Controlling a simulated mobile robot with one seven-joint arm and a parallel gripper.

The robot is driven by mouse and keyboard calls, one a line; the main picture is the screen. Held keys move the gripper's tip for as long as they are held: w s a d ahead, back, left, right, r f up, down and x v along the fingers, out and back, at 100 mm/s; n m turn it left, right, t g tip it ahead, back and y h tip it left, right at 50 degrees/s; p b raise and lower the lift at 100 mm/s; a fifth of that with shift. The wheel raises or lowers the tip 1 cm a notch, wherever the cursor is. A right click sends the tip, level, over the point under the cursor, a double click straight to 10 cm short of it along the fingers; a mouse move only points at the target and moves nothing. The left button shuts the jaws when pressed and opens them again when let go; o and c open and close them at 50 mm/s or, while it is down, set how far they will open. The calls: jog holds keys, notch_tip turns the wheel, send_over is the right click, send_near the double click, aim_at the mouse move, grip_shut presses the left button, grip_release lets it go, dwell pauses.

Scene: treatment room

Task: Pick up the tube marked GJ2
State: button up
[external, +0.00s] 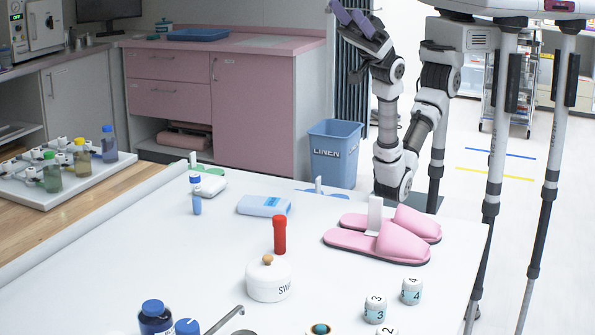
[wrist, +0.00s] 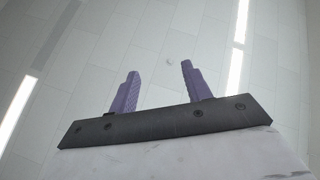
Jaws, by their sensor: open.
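Two tubes stand on the white table in the external view. One is a red tube (external: 280,236) behind a white lidded pot. The other is a slim blue tube (external: 196,197) farther back on the left. No marking can be read on either, so I cannot tell which is GJ2. My gripper (external: 350,16) is raised high beyond the table's far side, well away from both tubes. Its purple fingers are apart and empty. In the wrist view my gripper (wrist: 160,69) points at the ceiling, with nothing between the fingers and no tube in sight.
The white pot (external: 268,281) stands close to the red tube. Pink slippers (external: 380,240) lie at the table's far right, and a light blue packet (external: 263,206) lies near the middle. A tray (external: 92,187) with bottles is at left. A blue linen bin (external: 335,155) stands behind.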

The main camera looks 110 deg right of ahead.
jog(key=w+d+f+m+g+h, duration=0.1)
jog(key=w+d+f+m+h, duration=0.3)
jog(key=w, duration=0.5)
jog(key=w+d+f+m+g+h, duration=0.1)
jog(key=w+d+f+h, duration=0.1)
jog(key=w+d+h, duration=0.5)
jog(key=m+g+h, duration=0.3)
jog(key=g, duration=0.6)
send_over(199, 180)
jog(key=s, duration=0.2)
notch_tip(199, 180, down, 15)
notch_tip(199, 180, down, 9)
jog(key=s+d+g+y, duration=0.1)
jog(key=s+d+g, duration=0.15)
jog(key=g, duration=0.45)
jog(key=shift+w+a+p+x, duration=0.15)
jog(key=shift+p+x, duration=0.75)
jog(key=shift+x, duration=2.4)
jog(key=shift+w+a+p+x, duration=0.2)
jog(key=shift+p+x, duration=0.65)
jog(key=shift+x, duration=2.5)
jog(key=shift+s+a+r, duration=0.1)
jog(key=shift+s+r, duration=0.05)
jog(key=shift+s, duration=0.05)
jog(key=c, duration=1)
jog(key=shift+c, duration=0.2)
